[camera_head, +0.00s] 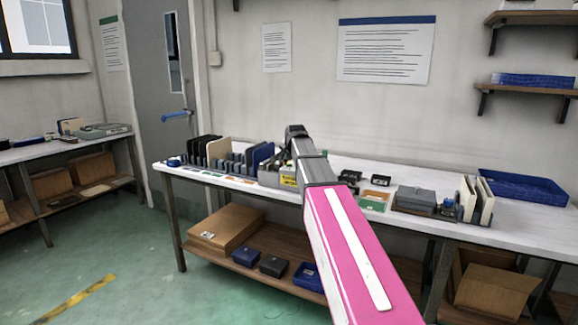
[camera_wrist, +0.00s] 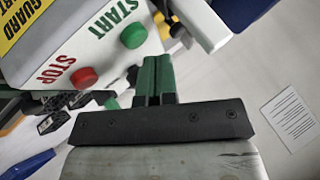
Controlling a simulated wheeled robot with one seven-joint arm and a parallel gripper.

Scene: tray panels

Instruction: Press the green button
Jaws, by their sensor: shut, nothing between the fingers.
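The green button (camera_wrist: 134,36) is a round cap beside the word START on a pale control box (camera_wrist: 98,48) in the wrist view. A red button (camera_wrist: 84,78) beside the word STOP is below and left of it. My gripper (camera_wrist: 157,62) is shut and empty, its two dark green fingers together. The fingertips are just below and right of the green button in the picture, with a small gap between them. The button's face is uncovered. In the head view my arm hides the fingers, and the buttons cannot be made out.
In the head view the white table (camera_head: 440,222) carries upright dividers (camera_head: 217,153), a grey box (camera_head: 414,200) and a blue tray (camera_head: 522,187). A yellow label (camera_head: 289,181) shows beside my arm. In the wrist view a yellow GUARD label (camera_wrist: 22,22) is on the box.

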